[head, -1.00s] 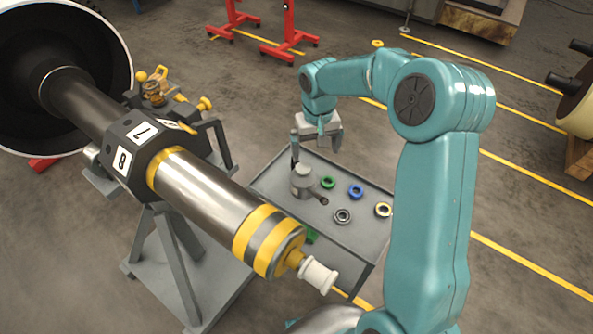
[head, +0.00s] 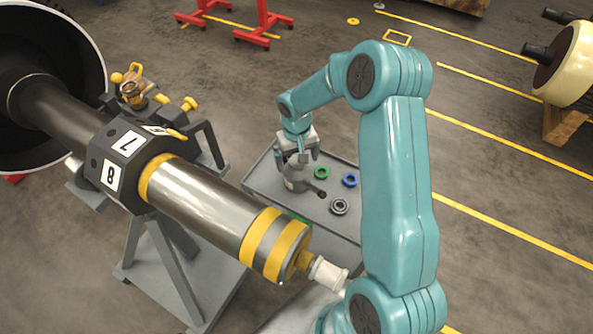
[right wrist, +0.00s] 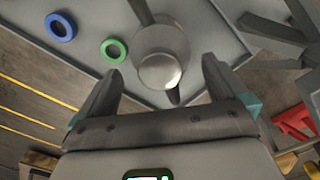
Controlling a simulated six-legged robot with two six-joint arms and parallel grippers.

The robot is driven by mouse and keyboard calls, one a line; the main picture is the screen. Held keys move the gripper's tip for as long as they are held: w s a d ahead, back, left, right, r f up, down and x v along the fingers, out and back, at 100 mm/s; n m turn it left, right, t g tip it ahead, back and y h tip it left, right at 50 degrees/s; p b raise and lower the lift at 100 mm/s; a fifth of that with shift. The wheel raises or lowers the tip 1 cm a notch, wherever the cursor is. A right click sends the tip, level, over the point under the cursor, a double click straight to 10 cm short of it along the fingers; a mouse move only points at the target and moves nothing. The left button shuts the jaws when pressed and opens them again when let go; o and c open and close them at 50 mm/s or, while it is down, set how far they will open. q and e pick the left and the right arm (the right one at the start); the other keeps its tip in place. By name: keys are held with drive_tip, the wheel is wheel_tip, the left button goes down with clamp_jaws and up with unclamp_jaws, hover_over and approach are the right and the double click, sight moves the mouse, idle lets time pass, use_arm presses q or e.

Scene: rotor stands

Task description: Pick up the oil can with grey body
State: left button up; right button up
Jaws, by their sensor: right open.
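The oil can with grey body (head: 296,182) stands on the grey tray table, with its dark spout pointing right. In the right wrist view the can (right wrist: 162,45) shows from above, its round light top between and just beyond my fingertips. My right gripper (head: 293,160) is open and empty, pointing down just over the can. In the right wrist view the two fingers of this gripper (right wrist: 157,77) are spread wide, one to each side of the can's top. I cannot tell whether they touch it. My left gripper is not in view.
On the tray table (head: 262,184) lie a green ring (head: 321,172), a blue ring (head: 350,180) and a grey ring (head: 339,207) right of the can. A large rotor shaft (head: 205,205) on a grey stand (head: 165,262) fills the left side, close to the table.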

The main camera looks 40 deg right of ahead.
sight(297, 169)
drive_tip(key=shift+a+f, duration=0.1)
drive_tip(key=shift+f, duration=0.5)
wheel_tip(297, 169, down, 4)
drive_tip(key=shift+s+r+p, duration=0.1)
drive_tip(key=shift+p, duration=0.75)
drive_tip(key=shift+f, duration=0.4)
drive_tip(key=shift+r, duration=0.1)
drive_tip(key=shift+c, duration=1.2)
drive_tip(key=c, duration=0.8)
